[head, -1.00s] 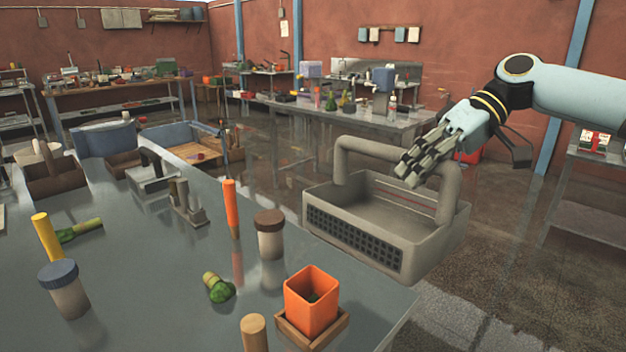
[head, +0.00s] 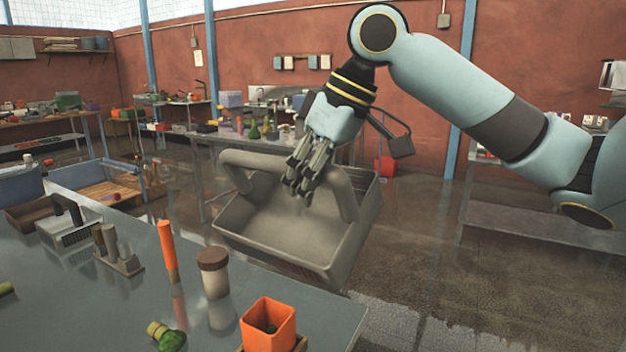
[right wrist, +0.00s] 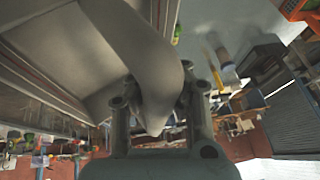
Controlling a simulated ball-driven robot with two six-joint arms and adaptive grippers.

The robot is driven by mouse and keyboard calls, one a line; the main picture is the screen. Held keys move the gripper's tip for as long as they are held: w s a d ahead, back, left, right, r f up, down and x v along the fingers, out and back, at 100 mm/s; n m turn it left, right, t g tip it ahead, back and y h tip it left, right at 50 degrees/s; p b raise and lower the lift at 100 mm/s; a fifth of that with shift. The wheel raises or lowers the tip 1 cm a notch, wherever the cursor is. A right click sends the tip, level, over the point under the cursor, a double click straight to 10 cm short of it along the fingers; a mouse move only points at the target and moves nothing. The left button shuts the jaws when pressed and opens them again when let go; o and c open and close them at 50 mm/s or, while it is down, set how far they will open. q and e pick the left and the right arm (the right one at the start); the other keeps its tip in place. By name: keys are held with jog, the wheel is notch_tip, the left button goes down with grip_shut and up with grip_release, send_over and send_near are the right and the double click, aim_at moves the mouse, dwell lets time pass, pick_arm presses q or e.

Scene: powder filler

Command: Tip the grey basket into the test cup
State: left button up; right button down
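The grey basket (head: 300,238) hangs in the air off the table's far right edge, tilted, with its inside facing me. My right gripper (head: 301,188) is shut on the basket's arched handle. In the right wrist view the fingers (right wrist: 156,105) close around the pale handle (right wrist: 140,45). My left gripper is not in view.
A brown-lidded jar (head: 213,272) and an orange stick (head: 167,250) stand left of the cup on the grey table (head: 120,300). A green object (head: 167,337) lies at the front. A grey stand (head: 117,252) is further left. Floor is open to the right.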

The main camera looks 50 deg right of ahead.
jog(key=a+h+p, duration=0.1)
jog(key=p, duration=0.1)
jog(key=a+h+p, duration=0.1)
jog(key=a+r+h+p, duration=0.1)
jog(key=p, duration=0.1)
jog(key=shift+s+n+t+p, duration=0.3)
jog(key=shift+t, duration=0.1)
jog(key=shift+d, duration=0.1)
dwell(0.4)
